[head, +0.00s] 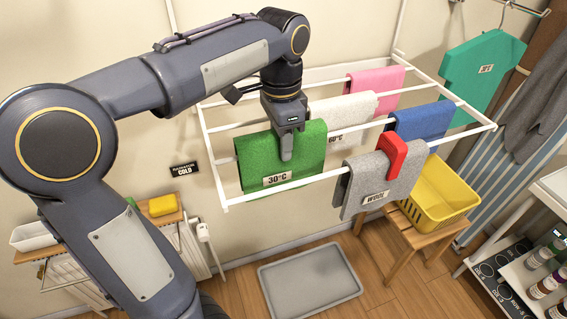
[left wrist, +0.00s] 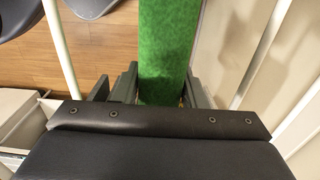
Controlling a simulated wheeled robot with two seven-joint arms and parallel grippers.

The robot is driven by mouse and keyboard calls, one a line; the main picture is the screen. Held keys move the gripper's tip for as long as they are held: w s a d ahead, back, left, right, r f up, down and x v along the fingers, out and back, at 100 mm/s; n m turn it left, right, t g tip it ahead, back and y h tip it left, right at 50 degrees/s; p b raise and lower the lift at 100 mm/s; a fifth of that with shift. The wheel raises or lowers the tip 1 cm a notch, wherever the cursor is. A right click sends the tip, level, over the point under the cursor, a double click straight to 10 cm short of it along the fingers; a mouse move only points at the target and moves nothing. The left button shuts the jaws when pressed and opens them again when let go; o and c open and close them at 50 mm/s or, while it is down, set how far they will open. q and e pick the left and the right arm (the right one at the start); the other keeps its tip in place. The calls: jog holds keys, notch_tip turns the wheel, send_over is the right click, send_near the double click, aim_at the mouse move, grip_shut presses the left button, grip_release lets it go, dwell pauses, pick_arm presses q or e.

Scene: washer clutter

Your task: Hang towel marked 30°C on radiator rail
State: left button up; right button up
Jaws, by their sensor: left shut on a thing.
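The green towel marked 30°C (head: 312,150) hangs over rails of the white drying rack, its label (head: 277,180) facing front. My left gripper (head: 286,155) comes down from above and is shut on the green towel at its upper part. In the left wrist view the green cloth (left wrist: 168,45) runs between the fingers. The radiator (head: 185,245) stands at the lower left, under a wooden shelf, near a sign reading "RADIATOR COLD" (head: 184,169). My arm hides part of the radiator, and its rail is not clearly visible. My right gripper is not in view.
The rack (head: 222,196) also holds a grey WOOL towel (head: 358,190) with a red piece (head: 396,152), a white 60°C towel (head: 335,113), a pink towel (head: 372,80) and a blue towel (head: 420,122). A yellow basket (head: 440,200) stands right. A grey tray (head: 310,284) lies on the floor.

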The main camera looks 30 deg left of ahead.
pick_arm(q)
notch_tip(320, 180, up, 15)
jog(key=p, duration=1.1)
jog(key=shift+f, duration=0.15)
